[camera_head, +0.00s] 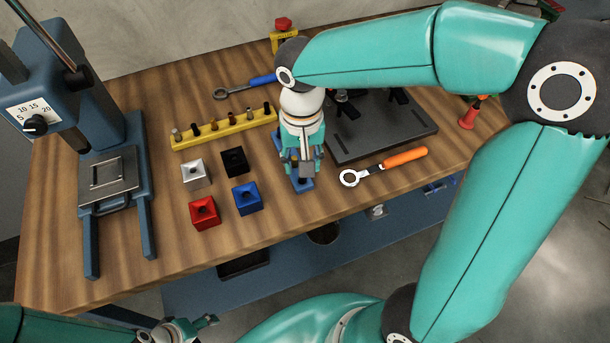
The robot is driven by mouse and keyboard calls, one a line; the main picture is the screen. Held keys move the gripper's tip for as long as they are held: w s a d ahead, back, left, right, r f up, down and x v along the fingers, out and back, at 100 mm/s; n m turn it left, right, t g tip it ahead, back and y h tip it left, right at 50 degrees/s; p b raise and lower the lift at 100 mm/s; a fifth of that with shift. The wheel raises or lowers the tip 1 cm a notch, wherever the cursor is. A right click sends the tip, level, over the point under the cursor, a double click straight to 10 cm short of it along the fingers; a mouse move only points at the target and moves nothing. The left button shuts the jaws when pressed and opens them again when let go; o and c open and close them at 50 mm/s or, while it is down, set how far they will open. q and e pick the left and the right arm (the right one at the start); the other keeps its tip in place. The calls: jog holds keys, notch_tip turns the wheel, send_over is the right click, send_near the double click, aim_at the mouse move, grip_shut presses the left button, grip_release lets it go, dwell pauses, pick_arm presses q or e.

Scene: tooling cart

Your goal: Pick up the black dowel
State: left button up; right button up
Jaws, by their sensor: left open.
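A yellow rack (222,131) on the bench holds a row of several small upright dowels. A dark dowel (267,107) stands at its right end and another dark one (194,129) near its left end. I cannot tell for sure which is the black dowel. My left gripper (202,325) is open at the bottom edge, in front of the bench and partly cut off.
Silver (195,174), black (234,162), red (204,213) and blue (247,198) blocks with holes stand before the rack. A blue press (115,180) is at left. A dark plate (380,130), an orange-handled wrench (400,158) and a blue-handled wrench (245,87) lie nearby.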

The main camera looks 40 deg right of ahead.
notch_tip(320, 180, down, 4)
jog(key=shift+f, duration=0.15)
jog(key=shift+c, duration=0.3)
grip_shut()
